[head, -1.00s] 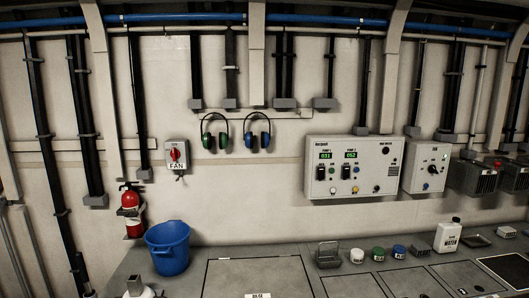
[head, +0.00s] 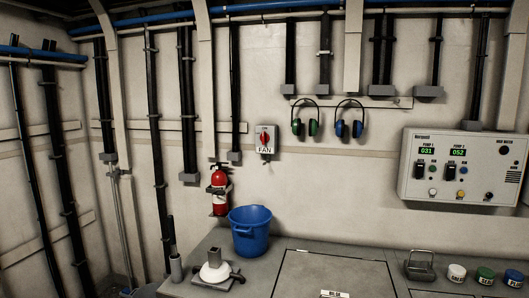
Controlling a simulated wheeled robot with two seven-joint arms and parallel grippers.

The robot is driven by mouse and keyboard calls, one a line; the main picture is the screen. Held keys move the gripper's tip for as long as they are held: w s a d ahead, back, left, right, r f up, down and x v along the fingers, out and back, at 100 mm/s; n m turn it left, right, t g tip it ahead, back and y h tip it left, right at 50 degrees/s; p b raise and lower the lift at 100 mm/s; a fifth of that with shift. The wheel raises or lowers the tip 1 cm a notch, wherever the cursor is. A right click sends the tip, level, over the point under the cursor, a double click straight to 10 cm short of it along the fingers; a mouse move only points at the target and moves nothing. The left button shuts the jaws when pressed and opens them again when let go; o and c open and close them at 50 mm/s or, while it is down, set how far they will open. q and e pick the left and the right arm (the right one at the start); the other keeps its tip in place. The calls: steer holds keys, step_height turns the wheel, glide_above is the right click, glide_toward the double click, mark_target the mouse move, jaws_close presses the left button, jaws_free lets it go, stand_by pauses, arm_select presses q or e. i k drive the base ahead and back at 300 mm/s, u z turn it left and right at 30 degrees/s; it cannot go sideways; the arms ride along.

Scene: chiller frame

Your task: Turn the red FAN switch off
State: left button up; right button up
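The FAN switch (head: 265,140) is a small grey box on the back wall in the head view. It has a red rotary knob on its front, which looks roughly upright, and a white label reading FAN below. A small dark item hangs under the box. Nothing covers the switch. Neither of my grippers shows in the head view.
A red fire extinguisher (head: 219,192) hangs left of and below the switch. A blue bucket (head: 250,232) stands on the grey counter (head: 225,291) below it. Green and blue ear defenders and a control panel (head: 462,167) are to the right. Wall around the switch is clear.

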mark_target(264, 137)
steer(key=z, duration=0.05)
steer(key=k, duration=0.45)
steer(key=u, duration=1.4)
steer(key=i, duration=2.55)
steer(key=z, duration=1.05)
